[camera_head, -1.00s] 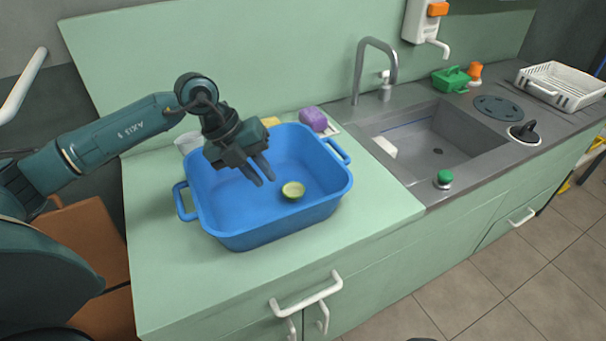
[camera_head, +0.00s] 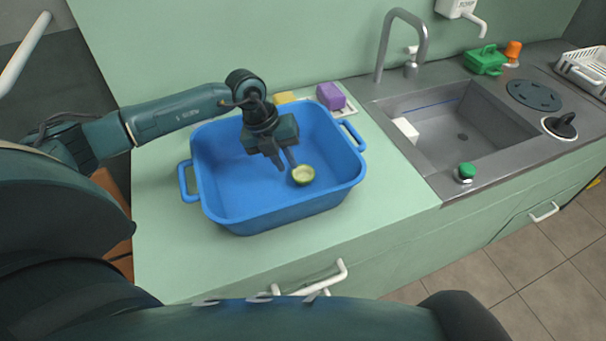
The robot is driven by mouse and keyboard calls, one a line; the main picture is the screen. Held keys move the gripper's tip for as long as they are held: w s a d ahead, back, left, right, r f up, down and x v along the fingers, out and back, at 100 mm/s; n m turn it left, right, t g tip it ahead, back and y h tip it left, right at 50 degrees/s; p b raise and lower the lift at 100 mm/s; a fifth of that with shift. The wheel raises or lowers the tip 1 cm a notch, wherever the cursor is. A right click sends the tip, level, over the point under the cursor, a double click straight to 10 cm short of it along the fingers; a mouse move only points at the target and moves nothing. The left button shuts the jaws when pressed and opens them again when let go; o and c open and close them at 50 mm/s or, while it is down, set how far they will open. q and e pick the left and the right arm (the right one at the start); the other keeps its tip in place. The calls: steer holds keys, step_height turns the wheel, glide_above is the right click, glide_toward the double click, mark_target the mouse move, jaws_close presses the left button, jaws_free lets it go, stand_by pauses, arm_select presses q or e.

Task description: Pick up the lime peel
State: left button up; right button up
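The lime peel (camera_head: 303,175) is a small green half shell with a pale inside. It lies in the blue tub (camera_head: 240,222), right of the tub's middle. My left gripper (camera_head: 287,163) reaches down into the tub just left of the peel, with its fingers apart. The right fingertip is at or just over the peel's left edge; I cannot tell if it touches. A dark teal arm of mine crosses the bottom of the view, but my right gripper's fingers are not seen.
The tub stands on a green counter (camera_head: 170,265). A purple sponge (camera_head: 331,96) and a yellow one (camera_head: 285,98) lie behind it. A sink (camera_head: 465,135) with a tall tap (camera_head: 384,50) is to the right. The tub walls surround my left gripper.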

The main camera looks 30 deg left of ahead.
mark_target(293, 172)
arm_select(q)
steer(key=x, duration=0.4)
steer(key=shift+w, duration=0.25)
steer(key=shift+c, duration=0.5)
jaws_close()
